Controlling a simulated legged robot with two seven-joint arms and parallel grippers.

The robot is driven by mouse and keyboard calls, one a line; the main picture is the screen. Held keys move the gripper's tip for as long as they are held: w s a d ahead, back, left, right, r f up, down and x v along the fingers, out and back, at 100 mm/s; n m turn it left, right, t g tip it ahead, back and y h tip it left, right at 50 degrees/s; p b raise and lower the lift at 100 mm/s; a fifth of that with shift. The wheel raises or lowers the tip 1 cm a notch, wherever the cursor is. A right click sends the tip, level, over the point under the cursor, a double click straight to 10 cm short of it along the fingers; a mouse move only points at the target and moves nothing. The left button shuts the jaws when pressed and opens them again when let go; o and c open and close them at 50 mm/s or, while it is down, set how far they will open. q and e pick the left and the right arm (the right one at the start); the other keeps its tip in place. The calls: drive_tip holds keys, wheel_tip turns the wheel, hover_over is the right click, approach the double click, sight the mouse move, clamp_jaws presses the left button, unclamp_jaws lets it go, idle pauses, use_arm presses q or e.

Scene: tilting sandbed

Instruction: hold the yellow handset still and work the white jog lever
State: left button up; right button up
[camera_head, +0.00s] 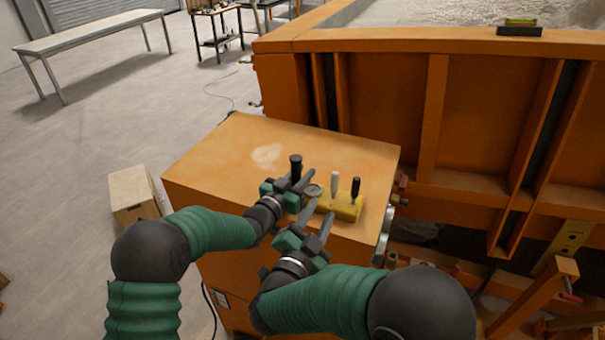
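The yellow handset (346,207) lies on top of the orange cabinet (240,150), near its right front. A white lever (335,182) stands upright on it, with a black-tipped lever (356,187) to its right. A round dial (314,190) and a black knob (296,164) show to the left. My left gripper (303,181) is at the handset's left end, beside the black knob; its fingers overlap the handset, and whether they grip is unclear. My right gripper (320,215) is in front of the handset's left part, below the white lever, its fingers apart and nothing visible between them.
The large orange sandbed frame (440,100) rises behind and right of the cabinet. A silver handle (384,236) sticks out at the cabinet's right edge. A wooden box (134,193) stands on the floor at left. The cabinet top's left part is clear.

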use_arm(q)
clamp_jaws()
idle(1.0)
